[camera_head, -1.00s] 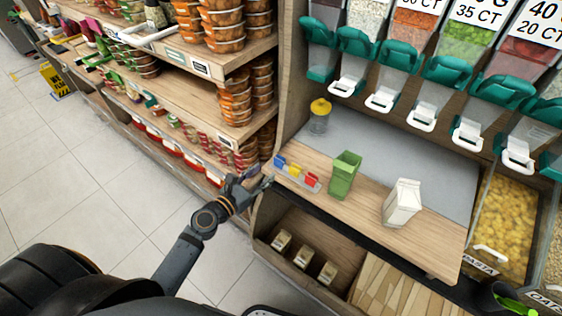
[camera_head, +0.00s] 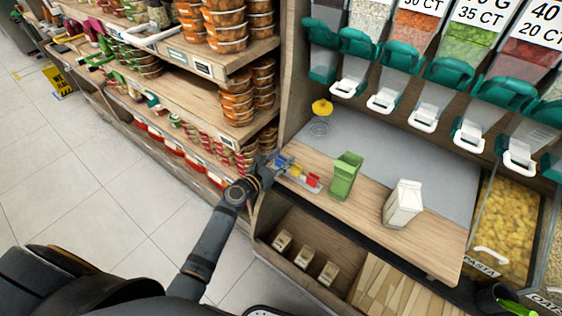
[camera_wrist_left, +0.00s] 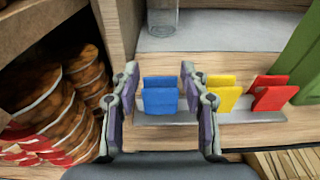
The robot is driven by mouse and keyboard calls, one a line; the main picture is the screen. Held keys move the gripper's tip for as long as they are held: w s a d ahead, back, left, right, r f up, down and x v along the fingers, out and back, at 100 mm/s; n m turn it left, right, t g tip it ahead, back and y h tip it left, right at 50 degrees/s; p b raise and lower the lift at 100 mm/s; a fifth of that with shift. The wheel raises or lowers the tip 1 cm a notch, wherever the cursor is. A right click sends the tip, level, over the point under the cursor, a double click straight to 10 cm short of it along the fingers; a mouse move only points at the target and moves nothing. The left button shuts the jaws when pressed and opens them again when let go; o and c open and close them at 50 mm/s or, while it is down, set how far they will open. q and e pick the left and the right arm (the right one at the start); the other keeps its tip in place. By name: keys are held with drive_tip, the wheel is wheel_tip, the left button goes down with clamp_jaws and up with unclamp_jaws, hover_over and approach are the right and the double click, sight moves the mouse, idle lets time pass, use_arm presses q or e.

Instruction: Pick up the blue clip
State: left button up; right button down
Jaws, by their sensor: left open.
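The blue clip (camera_wrist_left: 160,98) stands on a thin grey strip (camera_wrist_left: 240,118) at the left end of a row, with a yellow clip (camera_wrist_left: 222,95) and a red clip (camera_wrist_left: 272,94) to its right. In the head view the blue clip (camera_head: 284,161) is partly covered by my left gripper (camera_head: 278,165). In the left wrist view my left gripper (camera_wrist_left: 158,85) is open, one finger on each side of the blue clip. Its right finger is between the blue and yellow clips. I cannot tell whether either finger touches the blue clip.
A green container (camera_head: 346,176) and a white carton (camera_head: 402,204) stand on the wooden counter (camera_head: 375,212) to the right. A yellow-lidded jar (camera_head: 321,116) stands behind the clips. Shelves of stacked tubs (camera_head: 237,105) are close on the left. Dispensers hang above the counter.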

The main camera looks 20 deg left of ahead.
sight(281, 158)
use_arm(q)
drive_tip(key=c, duration=0.5)
drive_tip(key=shift+c, duration=0.2)
drive_tip(key=shift+r, duration=0.1)
drive_tip(key=shift+r, duration=0.3)
wheel_tip(281, 158, up, 3)
drive_tip(key=p, duration=0.2)
drive_tip(key=shift+p, duration=0.35)
drive_tip(key=s+d+r+p, duration=0.1)
drive_tip(key=s+r+p, duration=0.1)
drive_tip(key=s+r, duration=0.2)
drive_tip(key=s+d+r+p, duration=0.1)
drive_tip(key=s+r, duration=0.4)
drive_tip(key=s, duration=0.5)
drive_tip(key=shift+d+r+p, duration=0.15)
drive_tip(key=shift+p, duration=0.55)
